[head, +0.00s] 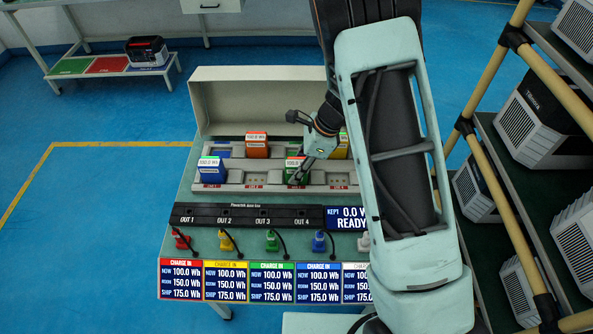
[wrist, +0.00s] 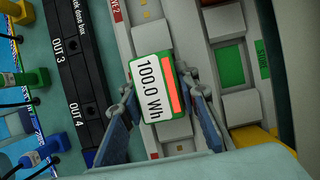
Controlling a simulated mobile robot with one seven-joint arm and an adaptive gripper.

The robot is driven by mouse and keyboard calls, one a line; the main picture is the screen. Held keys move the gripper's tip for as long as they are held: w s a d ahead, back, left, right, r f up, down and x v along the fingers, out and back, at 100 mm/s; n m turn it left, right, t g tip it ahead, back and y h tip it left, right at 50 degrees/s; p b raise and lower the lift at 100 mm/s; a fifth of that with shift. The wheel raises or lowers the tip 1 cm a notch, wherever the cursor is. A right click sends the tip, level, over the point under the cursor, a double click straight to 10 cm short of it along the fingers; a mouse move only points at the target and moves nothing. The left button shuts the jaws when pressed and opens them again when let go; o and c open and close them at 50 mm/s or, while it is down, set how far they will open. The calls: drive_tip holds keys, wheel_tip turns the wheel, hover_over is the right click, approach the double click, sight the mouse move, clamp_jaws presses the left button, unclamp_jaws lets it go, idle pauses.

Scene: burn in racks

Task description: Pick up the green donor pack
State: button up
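The green donor pack (head: 292,175) stands in the front row of the grey dock on the bench, partly hidden by my gripper. In the wrist view the pack (wrist: 155,88) shows from above, with green edges, a white label reading 100.0 Wh and an orange bar. My gripper (head: 304,172) is down at the pack. In the wrist view the two fingers of my gripper (wrist: 160,112) lie on either side of it, close to its sides. I cannot tell whether they press on it. The pack appears seated in its slot.
The black dose box (head: 250,216) and coloured plugs lie in front. A raised back panel (head: 260,95) borders the bench. A rack with large units (head: 541,130) stands right.

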clamp_jaws()
drive_tip(key=shift+r, duration=0.15)
